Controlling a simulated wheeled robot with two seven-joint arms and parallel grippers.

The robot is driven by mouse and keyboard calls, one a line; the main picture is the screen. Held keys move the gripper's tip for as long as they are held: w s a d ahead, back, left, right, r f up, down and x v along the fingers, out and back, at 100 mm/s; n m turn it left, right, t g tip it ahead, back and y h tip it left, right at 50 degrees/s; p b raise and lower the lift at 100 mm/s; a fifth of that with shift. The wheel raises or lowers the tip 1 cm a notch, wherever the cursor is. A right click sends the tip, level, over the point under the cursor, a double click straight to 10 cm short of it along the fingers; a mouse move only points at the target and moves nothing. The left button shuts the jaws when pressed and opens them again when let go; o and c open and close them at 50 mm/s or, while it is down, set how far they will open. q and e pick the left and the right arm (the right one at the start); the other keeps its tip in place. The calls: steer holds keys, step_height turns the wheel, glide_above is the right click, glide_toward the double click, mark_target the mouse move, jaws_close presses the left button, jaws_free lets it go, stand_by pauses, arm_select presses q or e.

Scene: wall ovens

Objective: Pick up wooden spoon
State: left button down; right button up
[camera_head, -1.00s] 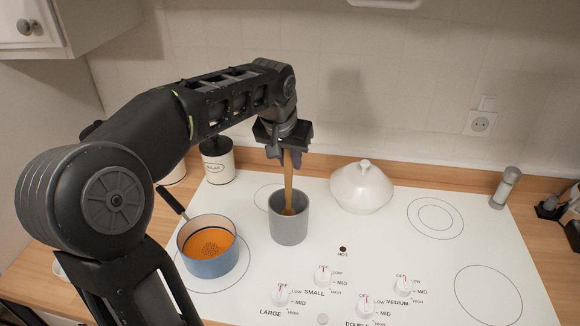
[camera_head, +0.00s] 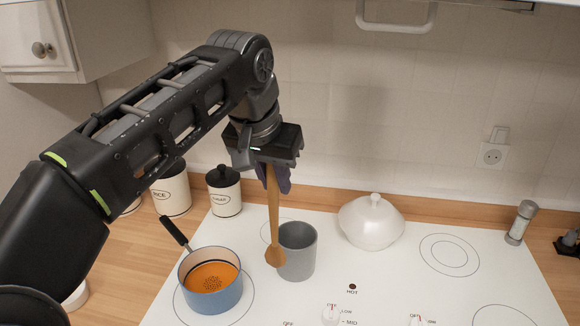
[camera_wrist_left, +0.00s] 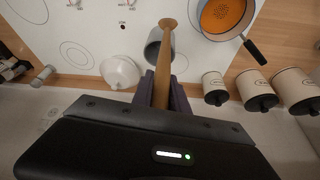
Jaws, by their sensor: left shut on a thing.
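The wooden spoon (camera_head: 274,222) hangs upright, bowl end down, from my left gripper (camera_head: 273,177). My left gripper is shut on the top of its handle. In the head view the spoon's bowl shows in front of the left side of the grey cup (camera_head: 300,252), outside its opening. In the left wrist view the spoon (camera_wrist_left: 165,65) runs up from between the fingers (camera_wrist_left: 162,90), with the grey cup (camera_wrist_left: 153,48) beside and behind it. I cannot tell whether the spoon touches the cup. My right gripper is not in view.
A blue pot (camera_head: 213,290) of orange soup stands left of the cup, its black handle pointing back. A white lidded bowl (camera_head: 370,222) stands to the right. Canisters (camera_head: 224,191) line the back left. A shaker (camera_head: 521,222) stands far right. The right cooktop is mostly clear.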

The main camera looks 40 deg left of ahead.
arm_select(q)
steer(key=s+d+p, duration=0.1)
steer(key=s+d, duration=0.1)
steer(key=s, duration=0.4)
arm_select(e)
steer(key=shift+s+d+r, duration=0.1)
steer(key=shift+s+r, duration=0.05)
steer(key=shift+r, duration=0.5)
arm_select(q)
steer(key=shift+r, duration=0.15)
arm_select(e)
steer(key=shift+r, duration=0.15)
